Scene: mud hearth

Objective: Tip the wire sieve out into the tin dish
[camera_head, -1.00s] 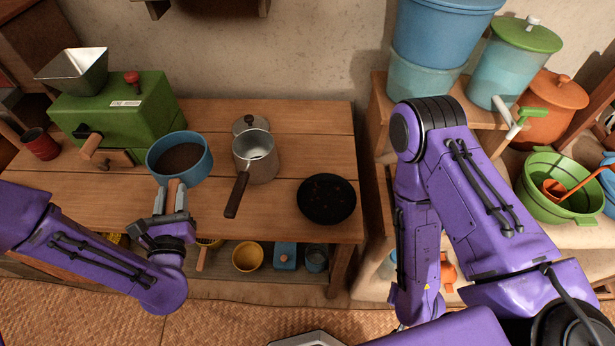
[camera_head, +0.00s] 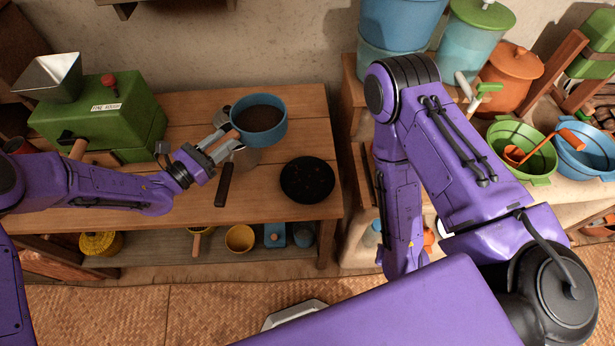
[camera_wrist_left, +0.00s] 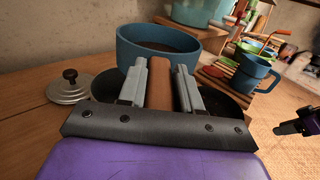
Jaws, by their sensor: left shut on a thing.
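The sieve is a blue round-rimmed vessel (camera_head: 259,118) with a wooden handle and dark brown contents. It is held roughly level above the bench, and it shows ahead in the left wrist view (camera_wrist_left: 158,52). My left gripper (camera_head: 216,146) is shut on its wooden handle (camera_wrist_left: 159,85). The sieve partly covers a grey metal saucepan (camera_head: 245,157) with a dark handle. A dark round dish (camera_head: 307,181) with reddish specks lies to the right; it may be the tin dish, but its material is unclear. My right gripper is not visible in the head view; a dark gripper-like part (camera_wrist_left: 300,124) shows in the left wrist view.
A green mill (camera_head: 105,120) with a metal hopper stands at the bench's left. A small lid (camera_wrist_left: 68,88) lies by the saucepan. A shelf to the right holds a green basin (camera_head: 522,151) and pots. Bare bench (camera_head: 270,208) shows in front of the dish.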

